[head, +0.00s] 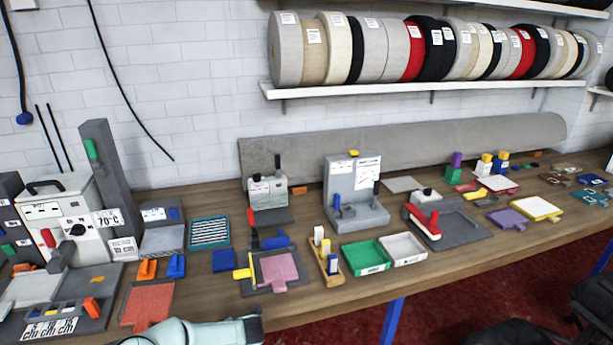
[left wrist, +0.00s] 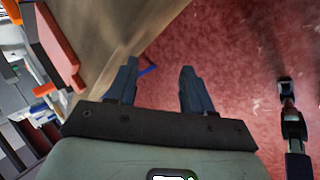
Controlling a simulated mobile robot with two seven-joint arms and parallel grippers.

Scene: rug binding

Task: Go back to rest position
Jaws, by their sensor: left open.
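My left gripper (left wrist: 158,85) is open in the left wrist view. Its two dark fingers are apart with nothing between them, and red floor and the edge of the wooden bench (left wrist: 118,35) show beyond. In the head view my pale left arm comes in at the bottom edge, in front of the bench (head: 330,304), close to the red swatch board (head: 147,305). Most of that arm is cut off by the frame. My right gripper does not show in either view.
The bench holds a grey machine (head: 70,215), a pink swatch (head: 273,271), a green tray (head: 365,256), a white tray (head: 403,248) and a red-handled tool (head: 423,218). Rolls of binding (head: 370,50) line the wall shelf (head: 400,87).

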